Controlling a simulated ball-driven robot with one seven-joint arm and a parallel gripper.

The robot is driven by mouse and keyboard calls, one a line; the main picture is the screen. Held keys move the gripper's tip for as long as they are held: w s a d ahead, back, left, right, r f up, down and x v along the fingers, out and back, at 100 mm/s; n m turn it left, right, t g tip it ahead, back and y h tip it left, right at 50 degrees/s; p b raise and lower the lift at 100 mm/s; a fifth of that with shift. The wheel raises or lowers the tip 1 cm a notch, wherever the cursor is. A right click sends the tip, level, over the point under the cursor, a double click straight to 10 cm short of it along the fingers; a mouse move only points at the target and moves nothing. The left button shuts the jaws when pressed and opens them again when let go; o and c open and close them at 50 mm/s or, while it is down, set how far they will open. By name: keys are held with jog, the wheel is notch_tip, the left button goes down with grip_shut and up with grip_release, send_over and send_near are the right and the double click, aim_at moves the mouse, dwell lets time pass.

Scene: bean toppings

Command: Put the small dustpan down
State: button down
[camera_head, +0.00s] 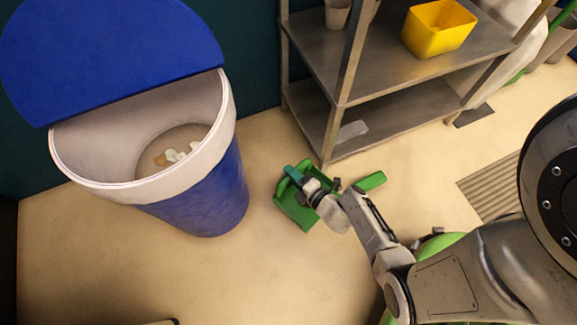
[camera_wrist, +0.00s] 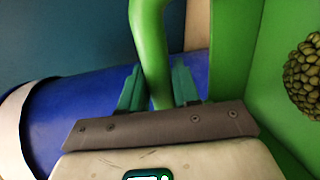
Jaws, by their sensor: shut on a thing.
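The small green dustpan (camera_head: 295,211) is low over or on the floor, between the blue bin and the metal shelf; I cannot tell whether it touches the floor. My gripper (camera_head: 297,176) is at its handle, partly covering the pan. In the wrist view the curved green handle (camera_wrist: 150,45) runs between the two teal fingers of my gripper (camera_wrist: 158,88), which are shut on it. The pan's green wall (camera_wrist: 232,50) rises on the right. A bumpy olive-brown clump (camera_wrist: 303,72) shows at the right edge, seemingly against the pan.
A blue bin (camera_head: 205,195) with raised lid (camera_head: 110,45) stands left, with pale scraps inside; it also shows in the wrist view (camera_wrist: 75,110). A metal shelf (camera_head: 400,110) holds a yellow container (camera_head: 438,27). A green object (camera_head: 370,181) lies right of my gripper. Floor left of centre is clear.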

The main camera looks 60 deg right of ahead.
jog(key=w+d+f+b, duration=0.2)
jog(key=w+f+b, duration=0.1)
jog(key=f+b, duration=0.3)
jog(key=shift+f, duration=0.85)
jog(key=c, duration=0.8)
grip_release()
jog(key=shift+f, duration=0.15)
